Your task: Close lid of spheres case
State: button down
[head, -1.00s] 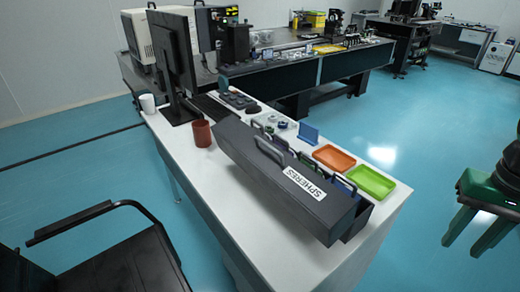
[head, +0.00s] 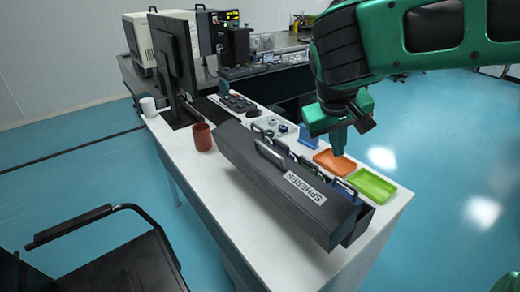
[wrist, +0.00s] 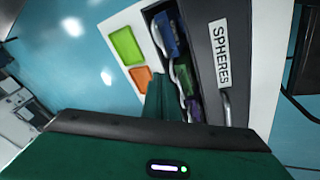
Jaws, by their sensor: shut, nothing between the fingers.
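The spheres case (head: 362,226) is a long dark box on the white desk, and it also shows in the wrist view (wrist: 192,62). Its lid (head: 270,182) stands open, tilted out towards the front left, with a white "SPHERES" label and a grey handle; the lid shows in the wrist view too (wrist: 236,40). Handled blue, green and purple items (wrist: 170,35) sit inside the case. My green gripper (head: 339,151) is shut and empty, pointing down above the desk behind the case. It is apart from the lid. Its fingers show in the wrist view (wrist: 163,98).
An orange tray (head: 334,162) and a green tray (head: 371,186) lie behind the case. A blue stand (head: 309,138) is near the gripper. A brown cup (head: 202,138), white mug (head: 148,106) and monitor (head: 172,65) stand at the left. A black chair (head: 125,260) is in front.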

jog(key=s+a+r+n+t+y, duration=0.1)
jog(key=s+a+r+n+t, duration=0.1)
jog(key=a, duration=0.9)
jog(key=s+a+r+n+t, duration=0.1)
jog(key=a+n, duration=0.1)
jog(key=a, duration=1)
send_over(260, 169)
jog(key=shift+f, duration=3.65)
jog(key=shift+r, duration=0.1)
